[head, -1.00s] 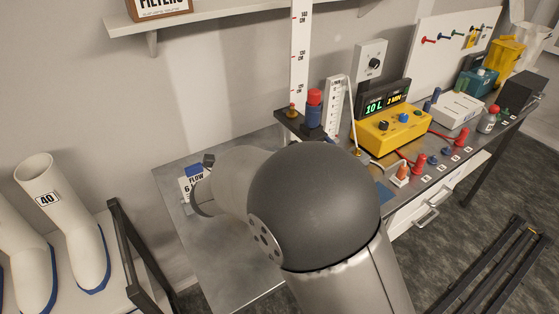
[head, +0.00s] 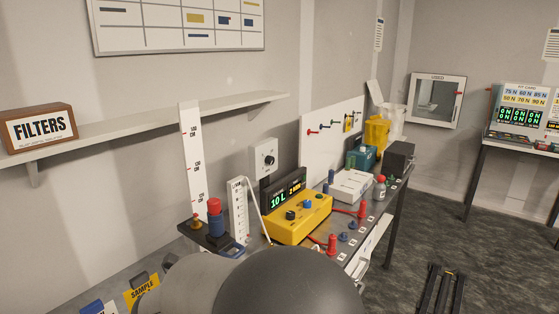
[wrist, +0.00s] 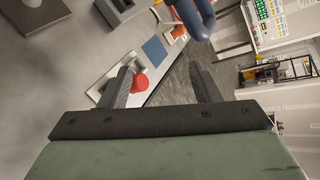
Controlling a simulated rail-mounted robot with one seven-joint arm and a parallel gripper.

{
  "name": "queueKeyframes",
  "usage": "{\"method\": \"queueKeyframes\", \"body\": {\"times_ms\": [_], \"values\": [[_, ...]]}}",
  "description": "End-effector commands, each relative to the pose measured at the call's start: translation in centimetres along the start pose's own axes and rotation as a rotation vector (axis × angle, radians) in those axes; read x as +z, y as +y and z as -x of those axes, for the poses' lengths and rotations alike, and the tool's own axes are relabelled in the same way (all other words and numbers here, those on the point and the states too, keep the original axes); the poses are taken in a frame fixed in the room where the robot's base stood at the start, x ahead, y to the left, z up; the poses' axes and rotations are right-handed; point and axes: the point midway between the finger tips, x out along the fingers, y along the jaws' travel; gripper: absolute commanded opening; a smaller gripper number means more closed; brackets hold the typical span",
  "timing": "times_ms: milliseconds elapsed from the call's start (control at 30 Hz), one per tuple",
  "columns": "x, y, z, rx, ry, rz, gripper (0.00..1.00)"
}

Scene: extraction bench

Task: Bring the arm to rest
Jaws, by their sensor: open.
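My gripper (wrist: 165,88) shows in the wrist view with its two dark fingers spread apart and nothing held between them. Past the fingers, a red round thing (wrist: 139,83) shows near the left finger, apart from it as far as I can tell. A blue curved thing (wrist: 196,16) shows at the top of that view. In the head view my grey arm fills the bottom middle and hides the near part of the bench; the gripper itself is hidden there.
The bench holds a yellow pump box (head: 299,219), a red and blue cylinder (head: 215,222), a white box (head: 352,186) and a teal case (head: 361,158). Open floor (head: 430,220) lies to the right.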

Motion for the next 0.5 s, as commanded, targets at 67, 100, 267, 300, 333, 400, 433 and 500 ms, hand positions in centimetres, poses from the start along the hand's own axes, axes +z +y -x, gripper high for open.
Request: {"method": "queueKeyframes", "body": {"times_ms": [67, 100, 267, 300, 333, 400, 433, 500], "values": [[-4.1, -4.2, -2.3, -0.003, 0.159, -0.285, 0.57], [-6.5, -6.0, -3.1, -0.015, 0.245, -0.448, 0.57], [-17.2, -12.2, -4.0, -0.167, 0.611, -1.217, 0.57], [-20.1, -13.3, -3.5, -0.242, 0.709, -1.439, 0.57], [-22.1, -14.0, -3.0, -0.310, 0.780, -1.611, 0.57], [-26.0, -14.8, -1.5, -0.484, 0.925, -1.977, 0.57], [-27.4, -15.0, -0.8, -0.564, 0.978, -2.116, 0.57], [-29.7, -15.1, 0.6, -0.749, 1.079, -2.397, 0.57]]}}
